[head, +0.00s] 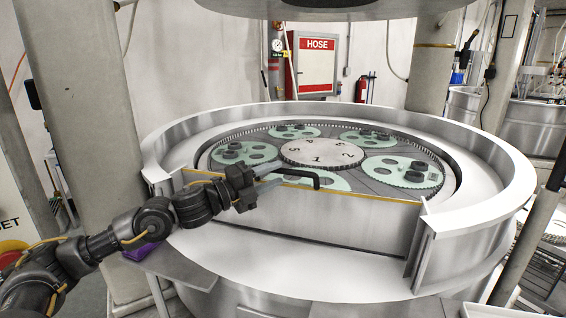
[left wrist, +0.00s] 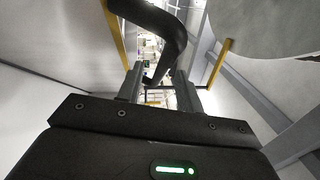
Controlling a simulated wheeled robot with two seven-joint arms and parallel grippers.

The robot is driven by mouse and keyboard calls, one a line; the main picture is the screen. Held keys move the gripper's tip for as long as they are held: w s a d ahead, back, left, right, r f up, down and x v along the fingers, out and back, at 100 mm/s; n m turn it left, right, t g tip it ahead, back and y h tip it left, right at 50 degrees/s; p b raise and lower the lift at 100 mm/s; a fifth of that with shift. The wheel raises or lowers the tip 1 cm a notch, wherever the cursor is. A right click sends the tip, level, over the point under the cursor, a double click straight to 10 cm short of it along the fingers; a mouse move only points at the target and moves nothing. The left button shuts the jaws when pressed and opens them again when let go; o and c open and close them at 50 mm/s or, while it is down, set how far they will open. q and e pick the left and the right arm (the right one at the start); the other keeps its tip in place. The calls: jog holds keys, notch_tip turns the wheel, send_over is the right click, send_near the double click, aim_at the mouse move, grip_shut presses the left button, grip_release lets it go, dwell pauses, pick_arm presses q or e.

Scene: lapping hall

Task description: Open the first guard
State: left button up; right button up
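The guard (head: 345,222) is a flat metal panel with a yellow top edge, set in the front of the round machine's rim in the head view. It stands upright in the gap. A black bar handle (head: 300,175) sits at its top edge, left of the middle. The handle also looms large in the left wrist view (left wrist: 165,38). My left gripper (head: 272,182) is at the handle's left part. In the left wrist view its two fingers (left wrist: 158,88) are apart, with the handle's far part between them; contact cannot be made out. My right gripper is out of view.
Behind the guard lie a toothed plate with green carriers (head: 400,170) and a numbered centre disc (head: 322,153). The metal rim (head: 490,205) surrounds them. A pillar (head: 85,100) stands at left, near my arm. A purple item (head: 140,251) lies below my left forearm.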

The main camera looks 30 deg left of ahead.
aim_at(280, 173)
pick_arm(q)
jog(key=shift+r+p+x, duration=0.25)
jog(key=shift+p+x, duration=0.1)
jog(key=shift+x, duration=0.85)
jog(key=shift+w+d+f, duration=0.15)
jog(key=shift+w+d, duration=0.15)
jog(key=shift+w, duration=0.05)
grip_shut()
